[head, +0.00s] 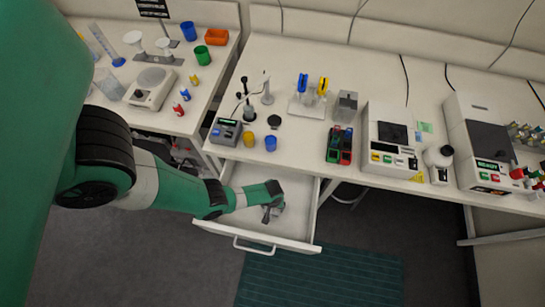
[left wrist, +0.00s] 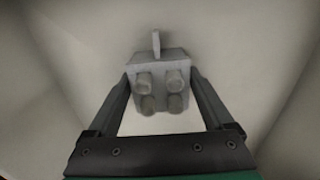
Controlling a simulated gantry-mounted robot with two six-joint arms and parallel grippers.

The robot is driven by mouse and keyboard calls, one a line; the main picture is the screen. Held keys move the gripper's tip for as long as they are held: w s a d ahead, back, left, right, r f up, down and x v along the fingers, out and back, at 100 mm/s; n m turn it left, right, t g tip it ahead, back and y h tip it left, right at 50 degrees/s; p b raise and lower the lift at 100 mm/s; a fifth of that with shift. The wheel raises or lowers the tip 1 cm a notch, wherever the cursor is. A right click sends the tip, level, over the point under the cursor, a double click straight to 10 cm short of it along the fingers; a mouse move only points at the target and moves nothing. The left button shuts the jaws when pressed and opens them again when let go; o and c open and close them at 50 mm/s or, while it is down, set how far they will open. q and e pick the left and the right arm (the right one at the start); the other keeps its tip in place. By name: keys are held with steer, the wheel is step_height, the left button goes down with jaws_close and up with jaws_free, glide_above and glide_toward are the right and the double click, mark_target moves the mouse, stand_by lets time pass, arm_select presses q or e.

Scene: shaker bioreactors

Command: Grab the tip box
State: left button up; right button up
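A small grey box-like block (left wrist: 160,72) with several round stubs on its face and a thin tab on top shows in the left wrist view; I cannot be sure it is the tip box. My left gripper (head: 272,210) reaches down into the open drawer. Its fingers (left wrist: 160,88) stand apart, one on each side of the block, very close to its sides. I cannot tell whether they press on it. In the head view the block is mostly hidden by the gripper. My right gripper is not in view.
The white drawer (head: 236,228) is pulled out below the bench, its walls close around my gripper. The bench (head: 300,95) above holds a red and green rack (head: 340,146), a yellow cup (head: 249,139), a blue cup (head: 270,143) and white machines (head: 390,140).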

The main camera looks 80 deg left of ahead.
arm_select(q)
steer(key=c, duration=1)
steer(key=shift+o, duration=0.2)
steer(key=shift+r, duration=0.1)
